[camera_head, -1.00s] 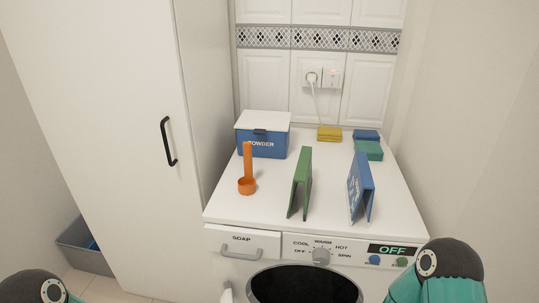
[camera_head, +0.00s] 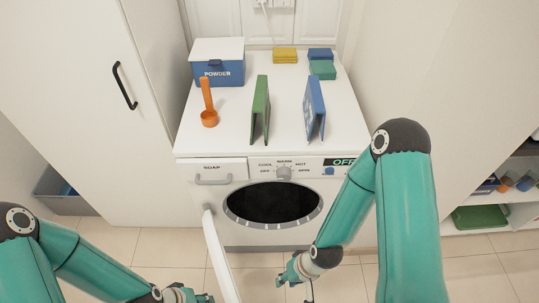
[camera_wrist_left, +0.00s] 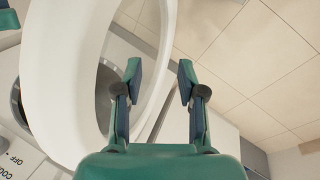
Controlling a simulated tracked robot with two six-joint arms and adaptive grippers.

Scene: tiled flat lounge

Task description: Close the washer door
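The white washer (camera_head: 262,232) stands ahead with its dark round opening (camera_head: 272,203) uncovered. Its white door (camera_head: 222,262) is swung open on the left side, seen nearly edge-on. In the left wrist view the door (camera_wrist_left: 48,90) is a large white ring on the left, close to the fingers. My left gripper (camera_wrist_left: 160,82) is open with nothing between its fingers; in the head view it is at the bottom edge, left of the door and partly cut off. My right gripper (camera_head: 296,284) is low in front of the washer, right of the door, and looks open and empty.
On the washer top stand a blue powder box (camera_head: 218,72), an orange scoop (camera_head: 208,112), green (camera_head: 260,108) and blue (camera_head: 315,107) folded boards and small stacks. A tall white cabinet (camera_head: 80,100) stands left, a shelf (camera_head: 500,200) right. Tiled floor before the washer is clear.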

